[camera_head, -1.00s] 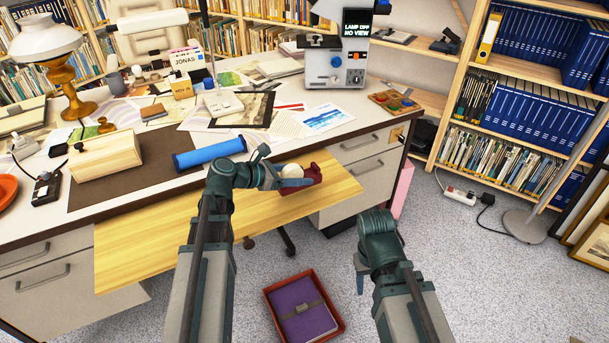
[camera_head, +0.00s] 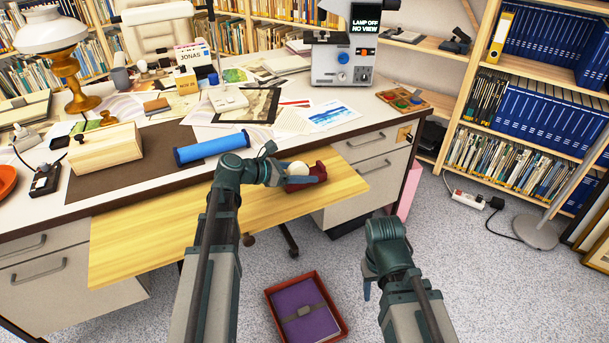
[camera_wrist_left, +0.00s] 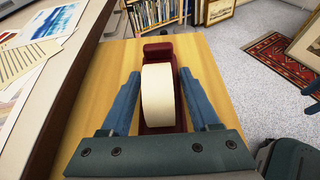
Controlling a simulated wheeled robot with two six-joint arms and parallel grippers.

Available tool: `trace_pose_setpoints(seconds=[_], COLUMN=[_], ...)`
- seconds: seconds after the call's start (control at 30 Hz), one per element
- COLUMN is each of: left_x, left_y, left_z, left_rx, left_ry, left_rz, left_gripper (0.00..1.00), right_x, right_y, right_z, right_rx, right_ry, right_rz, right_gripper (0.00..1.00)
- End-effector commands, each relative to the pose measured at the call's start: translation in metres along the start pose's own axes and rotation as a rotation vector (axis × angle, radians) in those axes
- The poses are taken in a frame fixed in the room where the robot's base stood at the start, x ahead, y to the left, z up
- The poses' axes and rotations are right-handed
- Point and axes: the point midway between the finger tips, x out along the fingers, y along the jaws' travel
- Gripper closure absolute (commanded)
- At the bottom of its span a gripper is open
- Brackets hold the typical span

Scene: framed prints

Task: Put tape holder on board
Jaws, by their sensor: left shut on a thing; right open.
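The tape holder (camera_head: 310,178) is dark red with a cream tape roll. It is at the right end of the pale wooden pull-out board (camera_head: 180,235), upright. My left gripper (camera_head: 293,180) is shut on it, with one finger along each side in the left wrist view (camera_wrist_left: 160,100). The wrist view shows the holder (camera_wrist_left: 158,50) over the board (camera_wrist_left: 205,60); whether its base touches the wood is hard to tell. My right gripper (camera_head: 367,284) is open and empty above the floor, right of the board.
The desk behind holds a blue roll (camera_head: 211,147), a wooden box (camera_head: 105,147), papers and a grey device (camera_head: 342,62). A red tray (camera_head: 337,322) with a purple book lies on the floor. The board's left and middle are bare.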

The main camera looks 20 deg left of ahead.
Motion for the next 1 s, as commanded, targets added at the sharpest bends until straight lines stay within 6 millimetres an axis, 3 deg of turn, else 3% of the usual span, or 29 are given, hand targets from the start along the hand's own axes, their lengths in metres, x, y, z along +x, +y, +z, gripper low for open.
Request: trace_pose_setpoints(seconds=[0.17,0.2,0.33,0.7,1.0], left_x=[0.002,0.001,0.001,-0.001,-0.059], left_y=[0.000,0.000,0.000,0.000,0.000], left_z=[-0.004,-0.003,-0.002,0.003,0.004], left_rx=[-0.001,0.000,0.000,0.000,-0.002], left_ry=[-0.002,0.000,0.000,0.000,0.000], left_rz=[0.000,0.000,0.000,0.000,0.005], left_gripper=[1.00,0.31,0.08,0.08,0.08], right_x=[0.004,0.003,0.003,-0.003,-0.026], right_y=[0.000,0.000,0.000,0.000,0.002], right_z=[0.000,0.000,0.000,0.000,0.002], right_rx=[0.000,0.000,0.000,0.000,0.001], right_ry=[0.000,0.000,0.000,0.000,0.000], right_rz=[0.001,0.001,0.001,0.000,-0.003], right_gripper=[0.50,0.50,0.50,0.50,0.50])
